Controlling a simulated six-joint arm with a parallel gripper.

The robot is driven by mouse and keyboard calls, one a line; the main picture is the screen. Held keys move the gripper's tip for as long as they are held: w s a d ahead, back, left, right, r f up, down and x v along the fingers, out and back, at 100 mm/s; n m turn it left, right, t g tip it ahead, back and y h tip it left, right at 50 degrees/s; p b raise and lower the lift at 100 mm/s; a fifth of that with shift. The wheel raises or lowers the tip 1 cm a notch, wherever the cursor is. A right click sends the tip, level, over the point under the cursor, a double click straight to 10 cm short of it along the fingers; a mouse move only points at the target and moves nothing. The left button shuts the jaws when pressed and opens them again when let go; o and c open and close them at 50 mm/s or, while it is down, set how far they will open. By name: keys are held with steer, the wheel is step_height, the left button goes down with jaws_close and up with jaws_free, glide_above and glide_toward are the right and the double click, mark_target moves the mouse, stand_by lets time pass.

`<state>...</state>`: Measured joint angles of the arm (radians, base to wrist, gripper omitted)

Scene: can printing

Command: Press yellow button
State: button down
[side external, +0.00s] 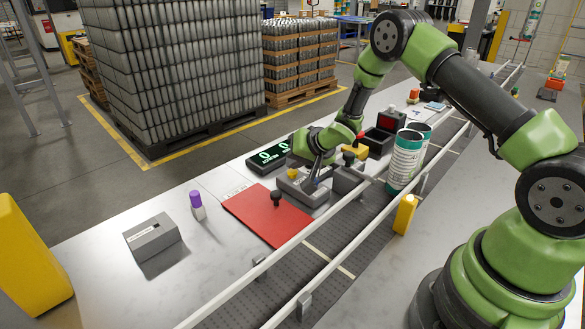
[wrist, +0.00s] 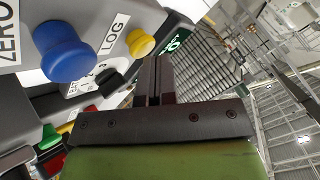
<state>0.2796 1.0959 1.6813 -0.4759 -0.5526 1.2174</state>
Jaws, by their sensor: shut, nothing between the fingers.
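The yellow button (side external: 292,174) is a round knob on a grey control box (side external: 301,190) near the middle of the bench. In the wrist view the yellow button (wrist: 141,43) sits beside a LOG label, just left of my fingertips. My gripper (side external: 317,177) is low over the box, to the right of the yellow button in the side view. In the wrist view my gripper (wrist: 155,62) has its two dark fingers together with nothing between them. I see a small gap between the fingers and the button; contact cannot be told from the side view.
A green-digit display (side external: 270,155) stands behind. A conveyor with rails and printed cans (side external: 404,160) are to the right.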

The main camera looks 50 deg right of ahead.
steer(key=shift+f, duration=0.25)
steer(key=shift+r, duration=0.1)
stand_by(0.4)
steer(key=shift+r, duration=1.15)
steer(key=shift+r, duration=2.55)
